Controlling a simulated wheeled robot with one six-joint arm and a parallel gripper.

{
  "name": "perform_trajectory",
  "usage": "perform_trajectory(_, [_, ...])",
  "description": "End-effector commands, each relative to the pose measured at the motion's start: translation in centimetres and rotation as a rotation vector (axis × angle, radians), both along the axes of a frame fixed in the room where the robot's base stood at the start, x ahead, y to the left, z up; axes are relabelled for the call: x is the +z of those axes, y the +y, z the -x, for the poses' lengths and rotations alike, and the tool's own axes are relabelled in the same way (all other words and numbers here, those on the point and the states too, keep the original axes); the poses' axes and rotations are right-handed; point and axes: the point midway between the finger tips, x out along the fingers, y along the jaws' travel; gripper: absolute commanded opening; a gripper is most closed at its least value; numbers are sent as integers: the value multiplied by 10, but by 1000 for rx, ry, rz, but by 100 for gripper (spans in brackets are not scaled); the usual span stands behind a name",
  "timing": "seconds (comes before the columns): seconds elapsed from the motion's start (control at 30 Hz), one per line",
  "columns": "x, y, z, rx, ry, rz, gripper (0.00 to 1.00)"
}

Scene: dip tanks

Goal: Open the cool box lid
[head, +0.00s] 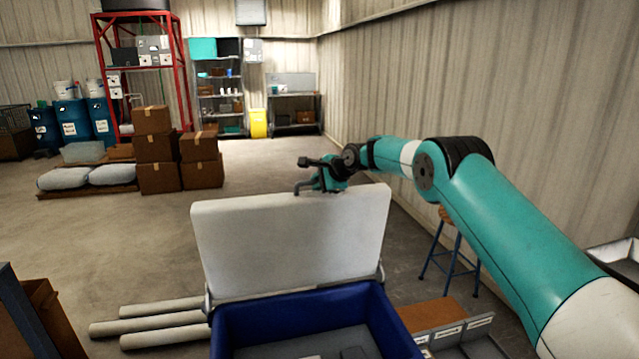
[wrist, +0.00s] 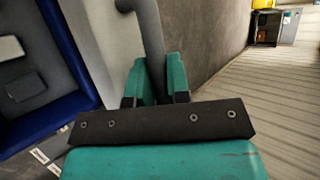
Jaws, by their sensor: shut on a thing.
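The cool box is a blue tub (head: 290,307) at the bottom middle of the head view, and its inside shows at the left of the wrist view. Its pale lid (head: 290,240) stands raised, roughly upright, along the tub's far edge. My gripper (head: 312,188) is at the lid's top edge. In the wrist view the teal fingers (wrist: 158,82) are shut on a grey bar-like handle (wrist: 152,35) by the lid. How the handle joins the lid is partly hidden. Flat grey items (wrist: 27,84) lie inside the tub.
White rolls (head: 150,320) lie on the floor left of the cool box. A corrugated wall runs along the right. Stacked cartons (head: 160,160) stand farther back, with clear floor between.

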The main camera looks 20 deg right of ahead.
Motion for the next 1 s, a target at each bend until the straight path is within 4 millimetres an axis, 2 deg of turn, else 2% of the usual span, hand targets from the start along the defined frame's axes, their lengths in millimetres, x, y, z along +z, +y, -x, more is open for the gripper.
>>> perform_trajectory(0.13, [0, -3, -1, -9, -1, 5, 0])
perform_trajectory(0.17, [0, -3, -1, -9, -1, 5, 19])
perform_trajectory(0.2, [0, -2, -1, -9, -1, 5, 26])
perform_trajectory(0.5, [0, 1, 0, -3, 1, 2, 26])
perform_trajectory(0.67, [5, -4, 6, -5, 2, 2, 26])
perform_trajectory(0.87, [24, -18, 29, -10, -2, 3, 26])
perform_trajectory(1.0, [44, -30, 53, -10, -3, 3, 26])
